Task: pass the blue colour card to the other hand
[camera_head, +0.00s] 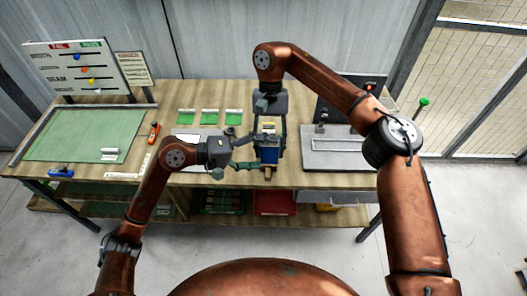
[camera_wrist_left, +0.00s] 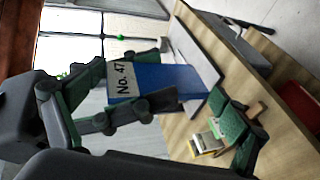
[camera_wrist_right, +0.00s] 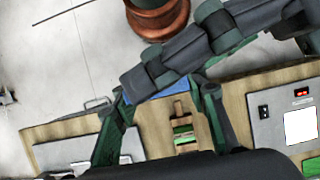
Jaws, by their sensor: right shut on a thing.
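The blue colour card (camera_head: 268,155) hangs upright in my right gripper (camera_head: 268,140), above the bench's front edge. In the left wrist view the card (camera_wrist_left: 170,82) shows its blue face and a pale "No. 47" label at the held end. My right gripper points down and is shut on that end. My left gripper (camera_head: 254,154) comes in from the left, open, its fingers spread around the level of the card's lower part. I see no firm contact between the left fingers and the card. In the right wrist view only a blue strip of card (camera_wrist_right: 158,93) shows behind the left gripper.
The wooden bench (camera_head: 190,93) carries a green mat (camera_head: 75,130), several green-and-white cards (camera_head: 210,117) and a grey plate (camera_head: 340,158) at right. A sign board (camera_head: 78,66) stands at back left. A red bin (camera_head: 273,203) is on the shelf below.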

